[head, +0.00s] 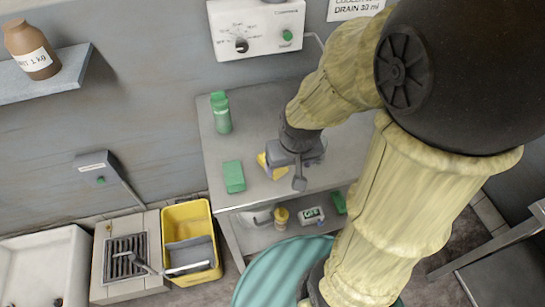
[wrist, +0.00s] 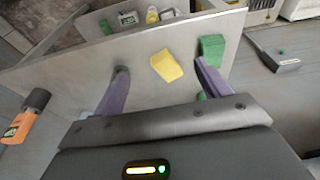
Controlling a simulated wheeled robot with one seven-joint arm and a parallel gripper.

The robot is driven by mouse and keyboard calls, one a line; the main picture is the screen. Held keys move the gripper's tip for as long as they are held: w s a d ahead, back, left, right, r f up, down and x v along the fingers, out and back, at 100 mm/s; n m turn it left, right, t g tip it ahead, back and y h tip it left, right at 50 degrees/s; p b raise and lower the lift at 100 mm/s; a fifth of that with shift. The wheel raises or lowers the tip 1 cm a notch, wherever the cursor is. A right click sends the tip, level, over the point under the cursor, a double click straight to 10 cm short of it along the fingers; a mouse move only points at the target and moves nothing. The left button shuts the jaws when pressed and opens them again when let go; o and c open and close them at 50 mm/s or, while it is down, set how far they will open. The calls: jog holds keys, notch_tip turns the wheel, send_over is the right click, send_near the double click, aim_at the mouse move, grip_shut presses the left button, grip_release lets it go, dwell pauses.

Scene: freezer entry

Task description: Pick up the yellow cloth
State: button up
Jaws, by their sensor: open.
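The yellow cloth (wrist: 166,65) lies flat on the grey metal table (wrist: 90,65), between my two fingers as seen in the wrist view. In the head view only a part of the cloth (head: 262,160) shows, since my gripper covers the rest. My gripper (wrist: 160,75) has its fingers spread wide, with nothing held between them. In the head view my gripper (head: 285,172) is over the table near the cloth. I cannot tell the exact height of the fingertips above the table.
A green block (head: 234,177) sits on the table left of the cloth. A green bottle (head: 221,112) stands behind it. A lower shelf holds a yellow bottle (head: 281,217) and other items. A yellow bucket (head: 190,214) stands on the floor at left.

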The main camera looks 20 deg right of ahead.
dwell(0.4)
jog(key=shift+w, duration=0.15)
jog(key=c, duration=0.8)
jog(key=shift+w, duration=0.15)
jog(key=shift+c, duration=0.4)
